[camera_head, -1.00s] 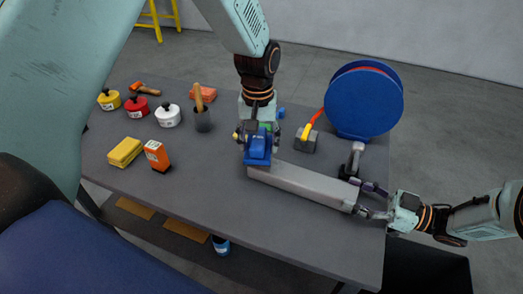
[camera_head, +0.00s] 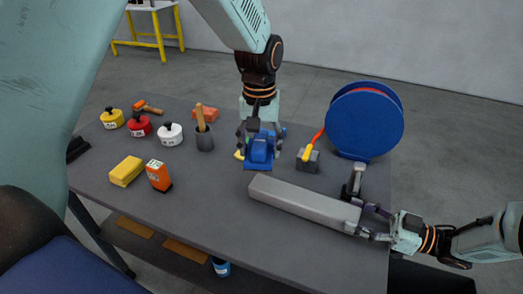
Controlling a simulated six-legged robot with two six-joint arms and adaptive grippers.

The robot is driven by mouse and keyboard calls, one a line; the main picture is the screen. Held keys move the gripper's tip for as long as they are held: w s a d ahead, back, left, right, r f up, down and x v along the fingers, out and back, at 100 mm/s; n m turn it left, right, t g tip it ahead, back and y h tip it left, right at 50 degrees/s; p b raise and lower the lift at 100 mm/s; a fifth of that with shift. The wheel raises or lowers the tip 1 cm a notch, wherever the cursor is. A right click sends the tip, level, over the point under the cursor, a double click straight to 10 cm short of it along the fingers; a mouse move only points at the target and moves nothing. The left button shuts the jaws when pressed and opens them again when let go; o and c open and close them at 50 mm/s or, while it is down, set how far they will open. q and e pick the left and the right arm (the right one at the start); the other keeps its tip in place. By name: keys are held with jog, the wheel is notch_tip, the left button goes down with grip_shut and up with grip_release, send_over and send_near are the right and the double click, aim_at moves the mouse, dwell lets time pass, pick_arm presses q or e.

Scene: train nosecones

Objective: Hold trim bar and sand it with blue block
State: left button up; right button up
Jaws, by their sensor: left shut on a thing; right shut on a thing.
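The trim bar (camera_head: 305,203) is a long grey bar lying along the front right of the table. My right gripper (camera_head: 366,221) is shut on its right end, with a finger on either side. My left gripper (camera_head: 261,133) points down and is shut on the blue block (camera_head: 260,153). The block is just behind and above the bar's left end, and a small gap shows between them. The block's underside is hidden.
A blue hose reel (camera_head: 362,122) and a grey block with a yellow handle (camera_head: 308,158) stand behind the bar. A yellow sponge-like block (camera_head: 126,171), an orange box (camera_head: 158,175), several lidded pots and a dark cup (camera_head: 205,138) stand left. The table's front middle is clear.

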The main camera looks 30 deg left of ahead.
jog(key=o, duration=1.5)
jog(key=d, duration=1.2)
jog(key=a, duration=1.2)
jog(key=shift+a, duration=0.1)
pick_arm(q)
jog(key=shift+f, duration=0.2)
